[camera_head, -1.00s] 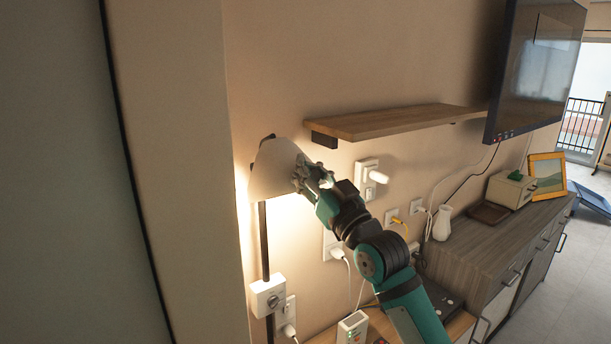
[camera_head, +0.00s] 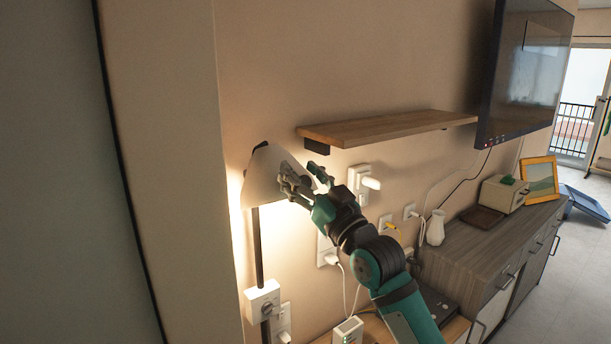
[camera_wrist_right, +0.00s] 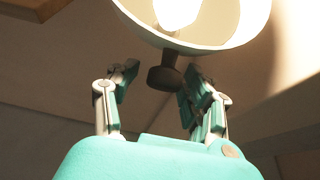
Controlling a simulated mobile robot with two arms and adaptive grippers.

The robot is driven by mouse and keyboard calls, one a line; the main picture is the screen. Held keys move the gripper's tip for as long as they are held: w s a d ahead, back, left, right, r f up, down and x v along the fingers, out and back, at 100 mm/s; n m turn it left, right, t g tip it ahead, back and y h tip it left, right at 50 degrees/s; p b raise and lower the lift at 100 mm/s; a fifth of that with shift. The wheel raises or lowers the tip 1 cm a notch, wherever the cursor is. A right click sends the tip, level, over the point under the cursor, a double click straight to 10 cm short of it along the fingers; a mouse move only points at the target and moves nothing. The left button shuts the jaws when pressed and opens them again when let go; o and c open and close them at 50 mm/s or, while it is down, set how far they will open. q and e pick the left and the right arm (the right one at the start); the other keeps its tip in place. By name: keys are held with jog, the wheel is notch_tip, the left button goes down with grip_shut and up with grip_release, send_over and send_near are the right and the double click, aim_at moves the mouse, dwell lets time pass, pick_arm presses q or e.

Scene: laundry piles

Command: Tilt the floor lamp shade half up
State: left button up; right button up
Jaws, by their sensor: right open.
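The floor lamp has a pale cone shade (camera_head: 264,172) on a dark pole (camera_head: 257,245), near the wall corner at left. The shade is lit, with its opening facing down and its side sloping to the right. My right gripper (camera_head: 304,180) is open at the right side of the shade. In the right wrist view, the shade's rim and bright bulb (camera_wrist_right: 178,12) show above. A dark knob (camera_wrist_right: 164,76) hangs below the rim, between the open fingers of the right gripper (camera_wrist_right: 158,88). I cannot tell whether the fingers touch it. My left gripper is not in view.
A wooden wall shelf (camera_head: 385,128) is just above and right of my right gripper. A white wall fixture (camera_head: 363,181) is close to its right. A wood cabinet (camera_head: 490,244) with a white vase (camera_head: 436,227) stands farther right, below a wall television (camera_head: 524,75).

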jog(key=v, duration=1.2)
